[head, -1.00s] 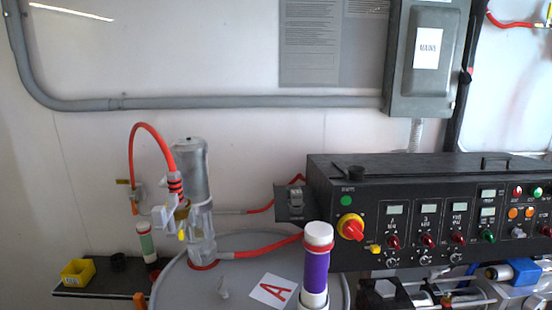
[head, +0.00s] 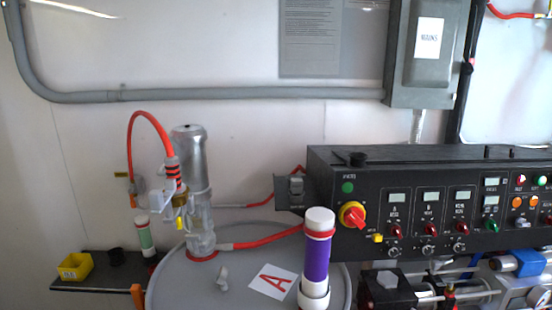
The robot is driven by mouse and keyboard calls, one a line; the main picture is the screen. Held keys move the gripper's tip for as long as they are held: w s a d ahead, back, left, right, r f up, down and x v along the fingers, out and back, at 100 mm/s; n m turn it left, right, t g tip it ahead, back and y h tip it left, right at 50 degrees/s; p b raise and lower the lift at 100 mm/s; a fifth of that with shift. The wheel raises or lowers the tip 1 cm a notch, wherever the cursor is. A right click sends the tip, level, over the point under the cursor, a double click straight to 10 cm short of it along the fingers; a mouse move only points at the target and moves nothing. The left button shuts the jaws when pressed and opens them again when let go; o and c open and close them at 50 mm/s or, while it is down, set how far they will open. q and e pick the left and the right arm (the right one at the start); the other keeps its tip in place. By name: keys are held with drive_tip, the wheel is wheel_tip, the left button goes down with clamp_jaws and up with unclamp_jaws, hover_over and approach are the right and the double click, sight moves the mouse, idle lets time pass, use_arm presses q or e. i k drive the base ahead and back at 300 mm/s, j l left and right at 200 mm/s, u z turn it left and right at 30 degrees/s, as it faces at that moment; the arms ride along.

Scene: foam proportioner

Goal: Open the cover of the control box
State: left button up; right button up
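The black control box (head: 330,221) fills the right side of the head view, with its front panel of lamps, small displays and knobs facing me. A red and yellow rotary switch (head: 352,215) is at the panel's left end. The box's flat black top (head: 430,153) looks closed, with low dark fittings on it. A grey wall box labelled MAINS (head: 428,75) hangs above it, and its cover looks shut. Neither of my grippers shows in the head view. The right end of the control box is cut off by the picture edge.
A grey drum lid (head: 215,290) with a clear pump (head: 193,185) and red hoses stands left of the box. A purple cylinder (head: 316,258) stands in front of the box's left end. A yellow bin (head: 75,266) sits on a dark shelf. Pipes and valves lie below the panel.

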sight(491, 153)
drive_tip(key=z, duration=0.5)
drive_tip(key=i+l+z, duration=0.1)
drive_tip(key=l+z, duration=0.25)
drive_tip(key=i+l+z, duration=0.1)
drive_tip(key=l+z, duration=0.25)
drive_tip(key=i+l+z, duration=0.2)
drive_tip(key=z, duration=0.2)
